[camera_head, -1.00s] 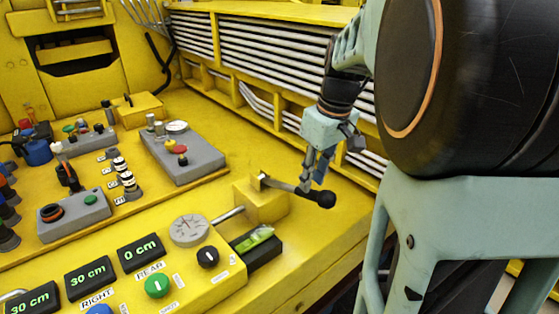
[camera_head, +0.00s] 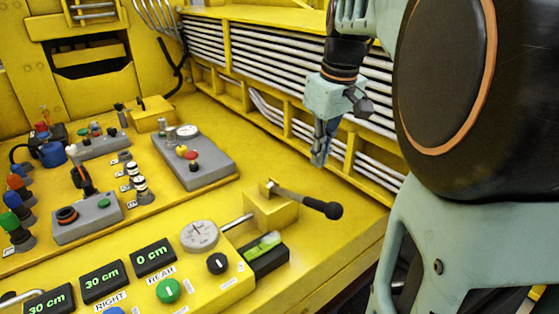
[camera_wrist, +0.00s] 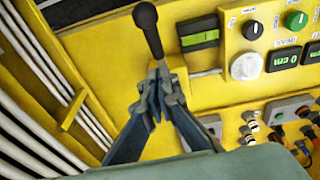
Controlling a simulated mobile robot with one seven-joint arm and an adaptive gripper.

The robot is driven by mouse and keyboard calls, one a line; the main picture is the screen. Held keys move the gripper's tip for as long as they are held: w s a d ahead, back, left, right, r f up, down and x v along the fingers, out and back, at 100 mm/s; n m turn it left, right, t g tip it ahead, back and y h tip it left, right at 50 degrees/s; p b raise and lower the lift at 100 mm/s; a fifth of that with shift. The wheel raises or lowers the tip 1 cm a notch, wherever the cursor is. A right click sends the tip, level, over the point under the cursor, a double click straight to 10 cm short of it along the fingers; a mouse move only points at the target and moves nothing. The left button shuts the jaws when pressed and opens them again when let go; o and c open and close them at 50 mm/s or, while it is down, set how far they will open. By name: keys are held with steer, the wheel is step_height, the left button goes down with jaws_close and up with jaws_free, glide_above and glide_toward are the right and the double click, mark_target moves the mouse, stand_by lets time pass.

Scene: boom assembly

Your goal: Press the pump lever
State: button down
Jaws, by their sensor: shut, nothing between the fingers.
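My gripper (camera_head: 319,161) is shut and empty. In the head view it hangs above and behind the lever, with a gap between its tips and the knob. In the wrist view, the lever (camera_wrist: 148,29) points up the picture with its black knob at the top edge. The closed fingertips (camera_wrist: 158,70) cover the lower part of the rod there; I cannot tell the exact gap from that view.
A grey box with buttons (camera_head: 193,160) stands farther back. Yellow racks of white pipes (camera_head: 290,70) run behind my gripper.

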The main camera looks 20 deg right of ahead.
steer(key=r, duration=0.2)
steer(key=a+r, duration=0.1)
steer(key=shift+s+r+h+b, duration=0.3)
steer(key=shift+b, duration=0.1)
glide_above(316, 202)
steer(key=a, duration=0.1)
step_height(316, 202, down, 10)
steer(key=r, duration=0.1)
steer(key=shift+s+d+f, duration=0.1)
steer(key=shift+d+f, duration=0.05)
steer(key=shift+f, duration=0.65)
steer(key=shift+s+d+f, duration=0.1)
steer(key=shift+d+f, duration=0.1)
steer(key=shift+f, duration=0.55)
steer(key=shift+d+f, duration=0.15)
steer(key=shift+f, duration=0.65)
